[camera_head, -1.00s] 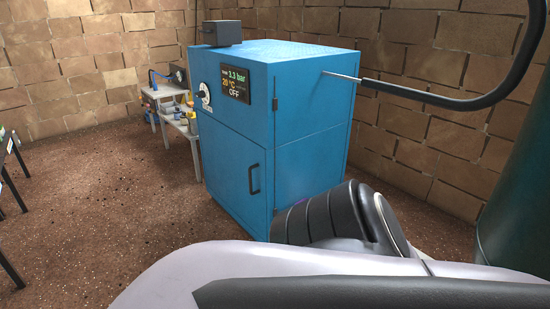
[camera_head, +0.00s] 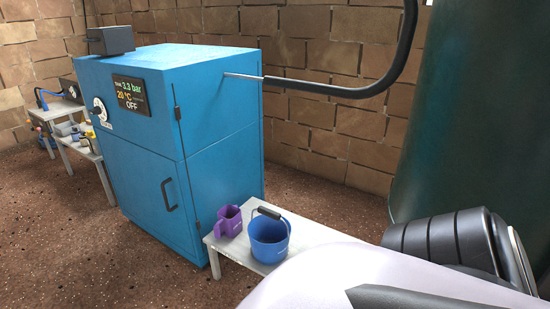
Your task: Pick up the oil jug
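A small purple jug-like vessel (camera_head: 229,221) stands upright at the left end of a low white table. It looks the most like a jug, but I cannot tell for sure that it is the oil jug. A blue bucket (camera_head: 269,237) with a dark handle grip stands just right of it on the same table. Neither of my grippers shows; only part of my own arm or body fills the lower right.
The low white table (camera_head: 222,250) stands beside the blue machine cabinet (camera_head: 142,155), partly hidden by my own body. A black hose runs from the cabinet. A dark green tank (camera_head: 470,120) stands at right. Brown floor (camera_head: 60,240) at left is clear.

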